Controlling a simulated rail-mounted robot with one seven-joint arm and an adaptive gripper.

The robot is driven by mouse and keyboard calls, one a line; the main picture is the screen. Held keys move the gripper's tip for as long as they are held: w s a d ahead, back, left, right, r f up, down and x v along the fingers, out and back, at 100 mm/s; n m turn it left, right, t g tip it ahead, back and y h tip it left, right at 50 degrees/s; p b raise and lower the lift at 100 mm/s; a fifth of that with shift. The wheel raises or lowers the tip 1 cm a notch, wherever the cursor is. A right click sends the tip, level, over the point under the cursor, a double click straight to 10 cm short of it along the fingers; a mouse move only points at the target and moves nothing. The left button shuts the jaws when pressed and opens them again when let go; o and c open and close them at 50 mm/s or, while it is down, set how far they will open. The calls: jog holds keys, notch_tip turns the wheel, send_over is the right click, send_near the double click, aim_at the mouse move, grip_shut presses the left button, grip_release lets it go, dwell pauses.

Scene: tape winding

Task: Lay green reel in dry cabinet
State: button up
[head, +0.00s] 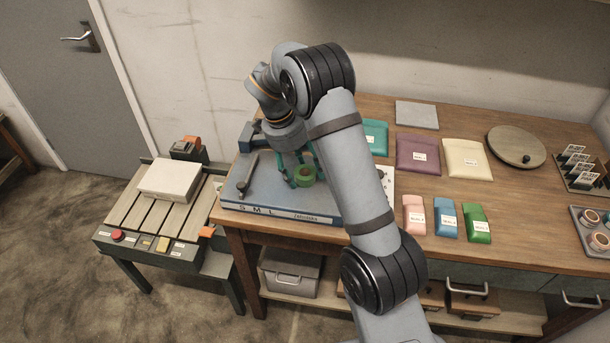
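A small green reel (305,177), ring-shaped with a hole in it, is over the blue-grey board (240,189) at the left end of the workbench. My gripper (304,172) reaches down at the reel from above, with its teal fingers close around or beside it. I cannot tell whether the fingers touch the reel, or whether it rests on the board or is held just above it. My arm hides part of the board and the bench behind it. I cannot make out a dry cabinet in this view.
Teal, purple (417,155) and cream (467,159) pouches and smaller pink, blue and green (476,223) packets lie on the bench right of my arm. A round wooden disc (516,147) lies farther right. A slatted side table (130,217) with a pale box (170,180) stands left.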

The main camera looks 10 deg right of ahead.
jog(key=c, duration=0.8)
jog(key=shift+r, duration=0.15)
jog(key=shift+c, duration=0.2)
